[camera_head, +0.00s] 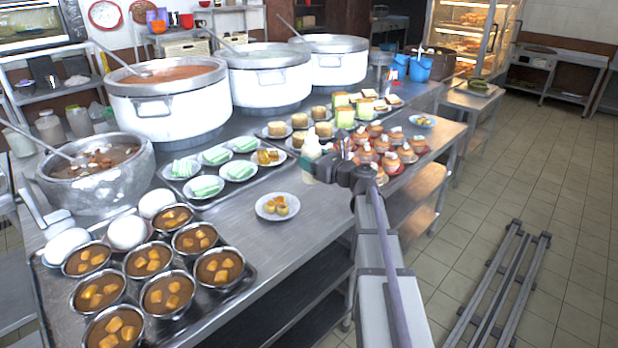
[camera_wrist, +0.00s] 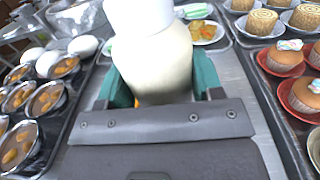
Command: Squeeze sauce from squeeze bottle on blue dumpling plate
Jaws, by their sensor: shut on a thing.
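A squeeze bottle (camera_head: 309,152) with a pale cream body and a white top is held upright over the steel table. It fills the upper middle of the wrist view (camera_wrist: 155,60). My gripper (camera_head: 322,167) is shut on the bottle, with a green finger on each side of it in the wrist view (camera_wrist: 163,84). A small blue plate (camera_head: 421,125) with dumpling-like pieces stands near the table's right end, well to the right of my gripper. A white plate (camera_head: 277,215) with several yellow-orange dumplings stands nearer, left of my gripper. The bottle's tip is out of the wrist view.
Cupcakes on red plates (camera_head: 390,158) crowd the table between my gripper and the blue plate. Behind are cakes and sandwiches, then large stockpots (camera_head: 265,85). A tray of brown soup bowls (camera_head: 168,293) fills the front left.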

